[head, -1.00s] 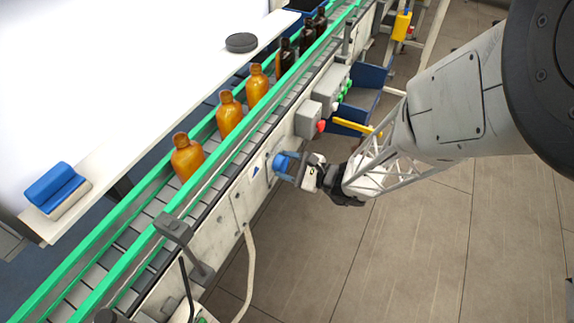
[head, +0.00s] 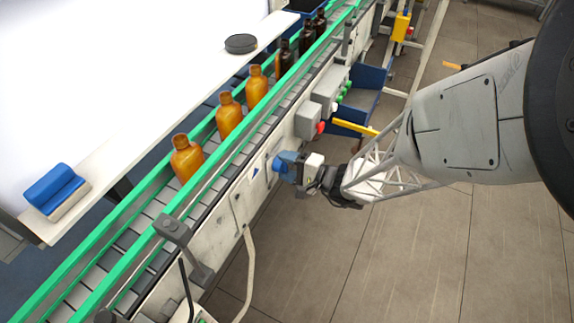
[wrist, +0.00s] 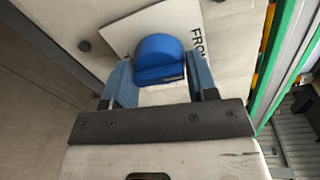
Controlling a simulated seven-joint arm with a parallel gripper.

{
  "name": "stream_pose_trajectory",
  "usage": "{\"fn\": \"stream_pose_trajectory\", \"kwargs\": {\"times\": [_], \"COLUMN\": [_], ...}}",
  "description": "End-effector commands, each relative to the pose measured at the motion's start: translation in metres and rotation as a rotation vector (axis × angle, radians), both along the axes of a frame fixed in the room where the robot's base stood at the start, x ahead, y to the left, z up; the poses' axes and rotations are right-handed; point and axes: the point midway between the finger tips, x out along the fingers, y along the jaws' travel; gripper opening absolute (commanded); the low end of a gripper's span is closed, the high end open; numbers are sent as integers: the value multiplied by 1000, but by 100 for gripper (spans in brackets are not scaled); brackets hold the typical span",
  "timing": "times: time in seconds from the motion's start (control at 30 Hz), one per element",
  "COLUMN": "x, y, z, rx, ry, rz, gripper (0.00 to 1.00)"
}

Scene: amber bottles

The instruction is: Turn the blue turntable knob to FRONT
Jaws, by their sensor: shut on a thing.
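The blue turntable knob (wrist: 160,56) is on the side panel of the conveyor. In the wrist view it sits between the two blue fingers of my gripper (wrist: 160,84), which is shut on it. Behind it is a white label plate (wrist: 198,18) with the partly visible letters "FRO"; the rest is hidden. In the head view my gripper (head: 291,168) is at the conveyor's side, and its fingers largely hide the knob. The knob's pointing direction is hard to read.
Amber bottles (head: 228,116) stand on the conveyor between green rails. A grey box with a red button (head: 320,127) is just beyond my gripper. A yellow bar (head: 355,128) and blue bin (head: 368,76) are near my arm. The floor to the right is open.

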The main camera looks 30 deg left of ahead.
Motion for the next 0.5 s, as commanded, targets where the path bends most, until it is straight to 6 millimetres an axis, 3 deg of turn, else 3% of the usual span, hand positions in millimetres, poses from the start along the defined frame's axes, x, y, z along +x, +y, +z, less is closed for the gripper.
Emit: {"fn": "stream_pose_trajectory", "kwargs": {"times": [0.03,0.5], "x": [3,3], "y": [2,2], "z": [7,8], "rx": [9,9], "ry": [-20,-42], "rz": [-1,0], "gripper": [29,29]}}
